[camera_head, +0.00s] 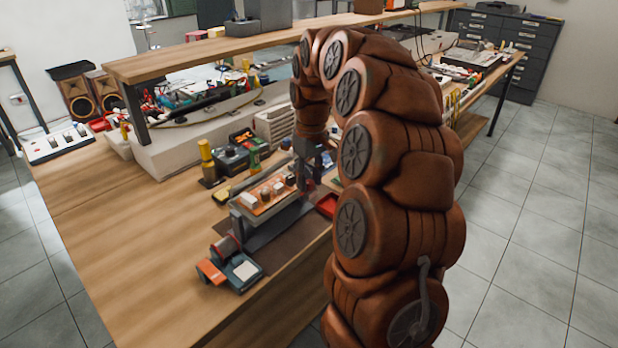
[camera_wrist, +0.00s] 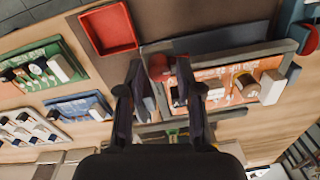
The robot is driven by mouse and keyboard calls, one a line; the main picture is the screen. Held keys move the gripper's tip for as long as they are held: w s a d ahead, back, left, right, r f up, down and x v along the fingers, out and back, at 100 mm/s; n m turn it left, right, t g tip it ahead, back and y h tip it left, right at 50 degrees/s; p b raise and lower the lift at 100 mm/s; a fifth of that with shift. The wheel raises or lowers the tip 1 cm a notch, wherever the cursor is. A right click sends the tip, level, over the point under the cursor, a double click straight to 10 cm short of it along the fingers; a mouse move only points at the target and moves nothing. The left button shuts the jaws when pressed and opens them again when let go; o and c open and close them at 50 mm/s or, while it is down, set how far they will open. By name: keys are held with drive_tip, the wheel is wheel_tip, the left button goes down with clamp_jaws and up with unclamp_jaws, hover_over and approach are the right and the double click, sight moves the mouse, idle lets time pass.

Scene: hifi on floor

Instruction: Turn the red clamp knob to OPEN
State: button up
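In the wrist view, my gripper (camera_wrist: 160,74) is open, its two dark fingers apart and reaching over the left end of a grey fixture (camera_wrist: 215,46). A dark red, roundish part (camera_wrist: 158,66) shows between the fingertips; it may be the clamp knob, and I cannot tell whether a finger touches it. The fixture holds an orange board (camera_wrist: 226,78) with several small parts. No OPEN mark is readable. In the head view, my gripper (camera_head: 312,165) is above the far right end of the fixture (camera_head: 240,222), its fingers partly hidden by my arm.
A red tray (camera_wrist: 107,27) lies left of the fixture in the wrist view, near a green board (camera_wrist: 42,66) and a blue board (camera_wrist: 80,106). In the head view, an orange and blue device (camera_head: 240,272) stands near the table's front edge.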

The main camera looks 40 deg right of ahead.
sight(311, 180)
wheel_tip(311, 180, up, 12)
drive_tip(key=shift+d, duration=0.15)
idle(0.6)
idle(0.5)
drive_tip(key=s+a+n+p, duration=0.1)
drive_tip(key=s+a+p, duration=0.3)
drive_tip(key=s+a, duration=0.85)
drive_tip(key=s+a+f+g+p, duration=0.1)
drive_tip(key=s+a+f+p, duration=0.1)
drive_tip(key=s, duration=0.7)
drive_tip(key=s+a+f+m+p, duration=0.1)
drive_tip(key=s+a+f+p, duration=0.1)
drive_tip(key=s+a+f, duration=0.3)
drive_tip(key=s+a, duration=0.1)
drive_tip(key=s, duration=0.3)
drive_tip(key=shift+s+a+f+m+g, duration=0.25)
drive_tip(key=shift+a+f+m+g, duration=0.05)
drive_tip(key=shift+g, duration=0.1)
